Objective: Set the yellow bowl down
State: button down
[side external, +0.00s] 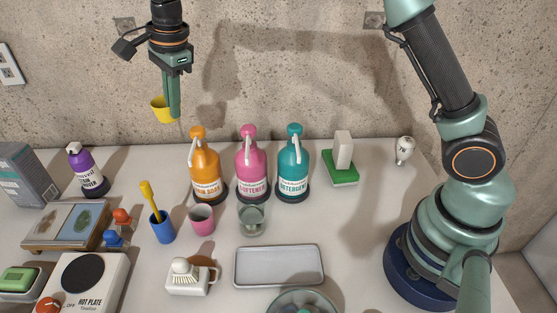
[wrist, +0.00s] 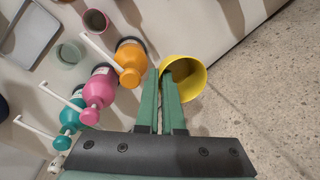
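The yellow bowl (side external: 161,109) hangs in the air at the upper left of the side external view, in front of the wall and above the level of the bottle tops. My gripper (side external: 173,116) points down and is shut on its rim, with the bowl to the left of the fingers. In the wrist view the bowl (wrist: 198,84) is at the fingertips of my gripper (wrist: 162,73), its rim between the two narrow green fingers. Part of the bowl is hidden behind the fingers.
Below stand an orange bottle (side external: 205,172), a pink bottle (side external: 251,170) and a teal bottle (side external: 293,168). A purple spray bottle (side external: 87,169) stands left. A blue cup (side external: 162,228) and a pink cup (side external: 202,220) are in front. A grey tray (side external: 279,284) lies front centre.

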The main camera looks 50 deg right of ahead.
jog(key=s+d+m, duration=0.2)
jog(key=d+m, duration=0.2)
jog(key=d, duration=1.1)
jog(key=shift+h, duration=0.3)
notch_tip(320, 180, down, 15)
jog(key=shift+s+f, duration=0.15)
jog(key=shift+f, duration=2.4)
jog(key=shift+f, duration=0.1)
jog(key=c, duration=1)
grip_release()
jog(key=shift+c, duration=0.2)
